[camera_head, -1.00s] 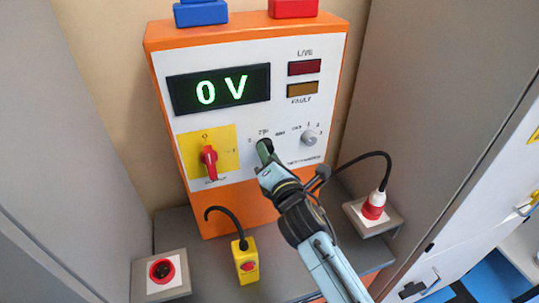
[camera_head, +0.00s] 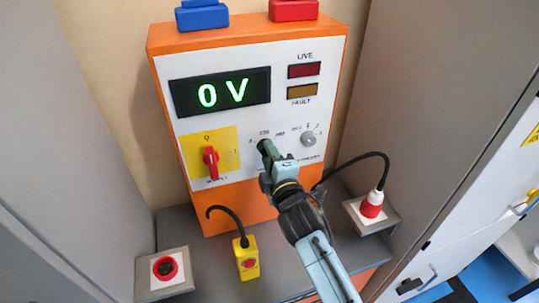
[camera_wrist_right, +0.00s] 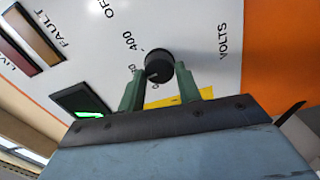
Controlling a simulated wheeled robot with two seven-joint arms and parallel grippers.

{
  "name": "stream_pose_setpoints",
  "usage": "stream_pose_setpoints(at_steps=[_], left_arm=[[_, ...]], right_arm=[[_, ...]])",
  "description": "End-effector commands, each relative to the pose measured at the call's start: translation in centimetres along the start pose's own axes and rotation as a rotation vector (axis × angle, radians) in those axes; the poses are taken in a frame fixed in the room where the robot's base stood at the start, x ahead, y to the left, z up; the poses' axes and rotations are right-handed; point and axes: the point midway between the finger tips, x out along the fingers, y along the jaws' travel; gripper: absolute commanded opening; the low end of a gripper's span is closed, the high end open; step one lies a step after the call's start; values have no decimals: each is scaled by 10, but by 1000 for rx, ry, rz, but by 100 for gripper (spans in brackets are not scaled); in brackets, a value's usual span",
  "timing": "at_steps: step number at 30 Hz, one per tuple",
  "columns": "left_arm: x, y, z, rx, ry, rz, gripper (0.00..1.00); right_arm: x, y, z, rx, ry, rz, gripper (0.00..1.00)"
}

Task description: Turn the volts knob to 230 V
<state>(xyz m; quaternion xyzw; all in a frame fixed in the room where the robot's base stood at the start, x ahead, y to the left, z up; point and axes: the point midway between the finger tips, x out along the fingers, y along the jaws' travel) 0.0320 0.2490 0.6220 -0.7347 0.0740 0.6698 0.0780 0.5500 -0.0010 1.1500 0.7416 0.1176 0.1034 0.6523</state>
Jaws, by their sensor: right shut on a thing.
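The black volts knob (camera_wrist_right: 159,66) is on the white front panel of the orange cabinet (camera_head: 217,214). In the right wrist view it sits between the two green fingers of my right gripper (camera_wrist_right: 167,82), which is shut on it. In the head view my right gripper (camera_head: 267,148) covers most of the knob. The printed 400 (camera_wrist_right: 128,42) shows beside the knob; other scale marks are partly hidden by a finger. I cannot read the pointer surely. The display (camera_head: 221,92) reads 0 V in green. My left gripper is not in view.
A red rotary switch (camera_head: 210,157) on a yellow plate is left of the knob, and a small grey knob (camera_head: 308,139) is right. Grey walls flank the cabinet.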

Motion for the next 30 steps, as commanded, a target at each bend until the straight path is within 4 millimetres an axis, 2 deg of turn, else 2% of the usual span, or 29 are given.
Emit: stream_pose_setpoints(at_steps=[8, 21, 22, 26, 30], left_arm=[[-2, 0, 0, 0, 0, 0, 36], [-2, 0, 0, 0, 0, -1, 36], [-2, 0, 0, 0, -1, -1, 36], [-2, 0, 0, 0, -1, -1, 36], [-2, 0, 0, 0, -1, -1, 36]], right_arm=[[0, 0, 1, 63, -1, 1, 11], [0, 0, 1, 70, -1, 1, 11], [0, 0, 1, 69, -1, 1, 38], [0, 0, 0, 69, -1, 1, 55], [0, 0, 0, 69, -1, 0, 56]])
